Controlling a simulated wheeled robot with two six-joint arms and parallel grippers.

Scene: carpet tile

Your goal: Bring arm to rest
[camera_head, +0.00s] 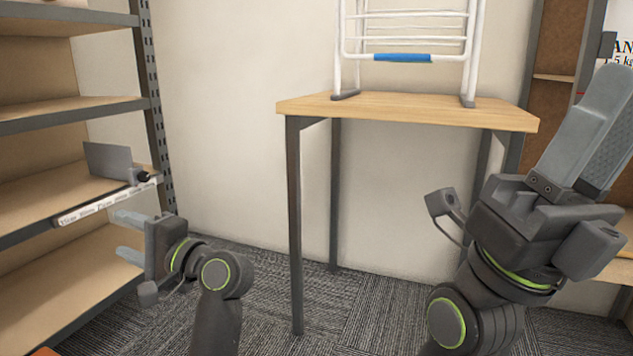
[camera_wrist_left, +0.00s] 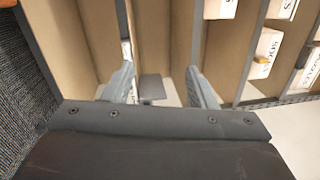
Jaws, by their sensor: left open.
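My left gripper (camera_head: 127,236) reaches in from the left arm and points at the shelving rack on the left. Its two pale fingers are apart, one above the other in the head view. In the left wrist view the left gripper (camera_wrist_left: 162,88) also shows spread fingers, with nothing held between them. My right gripper (camera_head: 594,128) is raised at the right edge, its fingers pointing up. Its fingers overlap in the view, so their gap cannot be judged.
A grey panel (camera_head: 108,160) stands on the rack's middle shelf (camera_head: 62,196), just above my left gripper. A wooden table (camera_head: 400,108) at the back carries a white rack with a blue bar (camera_head: 402,58). Labelled white boxes (camera_wrist_left: 268,46) show on shelves. Carpet (camera_head: 340,310) between the arms is clear.

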